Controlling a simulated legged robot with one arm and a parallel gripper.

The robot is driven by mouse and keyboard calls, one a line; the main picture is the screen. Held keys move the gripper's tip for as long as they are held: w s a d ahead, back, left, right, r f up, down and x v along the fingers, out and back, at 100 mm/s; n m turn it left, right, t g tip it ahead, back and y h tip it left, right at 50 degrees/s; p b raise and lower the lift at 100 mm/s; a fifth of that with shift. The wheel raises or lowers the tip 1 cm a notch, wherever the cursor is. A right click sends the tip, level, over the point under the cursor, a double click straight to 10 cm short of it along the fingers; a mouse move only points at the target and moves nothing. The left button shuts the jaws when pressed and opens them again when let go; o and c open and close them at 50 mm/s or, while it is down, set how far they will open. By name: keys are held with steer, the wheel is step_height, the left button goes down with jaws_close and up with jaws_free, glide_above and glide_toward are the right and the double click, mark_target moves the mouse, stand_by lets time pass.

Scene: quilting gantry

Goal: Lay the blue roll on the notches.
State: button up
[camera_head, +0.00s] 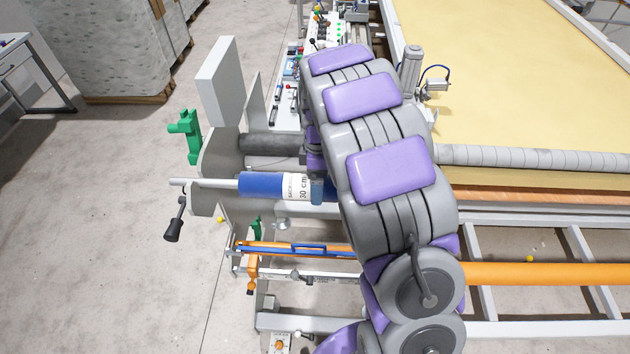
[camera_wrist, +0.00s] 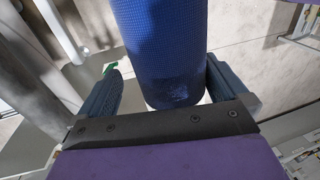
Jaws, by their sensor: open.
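The blue roll (camera_head: 262,184) lies level across the left end of the gantry, with a white label marked 30 cm and a pale shaft end sticking out to the left. The shaft passes at the grey end plate (camera_head: 207,203); I cannot tell whether it sits in a notch, and no notch shows clearly. My gripper (camera_head: 317,190) is at the roll, right of the label, largely hidden by my arm. In the wrist view, the blue roll (camera_wrist: 160,45) stands between the two spread fingers of my gripper (camera_wrist: 162,75). My arm hides the roll's right end.
A dark grey roller (camera_head: 270,143) lies behind the blue roll. A black crank handle (camera_head: 175,222) and a green clamp (camera_head: 186,135) stand out at the left. An orange bar (camera_head: 545,274) runs low at the right.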

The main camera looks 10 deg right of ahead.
steer(key=a+r, duration=0.2)
steer(key=r, duration=0.1)
steer(key=w+a+r, duration=0.1)
steer(key=r, duration=0.1)
steer(key=shift+w+a+r, duration=0.1)
steer(key=shift+a+r, duration=0.05)
steer(key=shift+r, duration=0.1)
steer(key=w+d+r, duration=0.2)
steer(key=d+r, duration=0.4)
steer(key=r, duration=0.3)
steer(key=r+m+b, duration=0.2)
steer(key=b, duration=0.1)
glide_above(303, 176)
steer(key=s+d, duration=0.2)
steer(key=s+a+f+m+b, duration=0.1)
steer(key=s+f+m+b, duration=0.2)
steer(key=s, duration=0.6)
steer(key=s+f+m+b, duration=0.2)
steer(key=s+f+m, duration=0.15)
steer(key=s, duration=0.45)
steer(key=s+f+m+b, duration=0.2)
steer(key=s+f, duration=0.3)
steer(key=s, duration=0.3)
steer(key=s+f+m+b, duration=0.2)
steer(key=s+f+m, duration=0.2)
steer(key=s, duration=0.4)
steer(key=shift+d+f+h, duration=0.2)
steer(key=shift+f+h, duration=0.2)
steer(key=shift+f, duration=0.05)
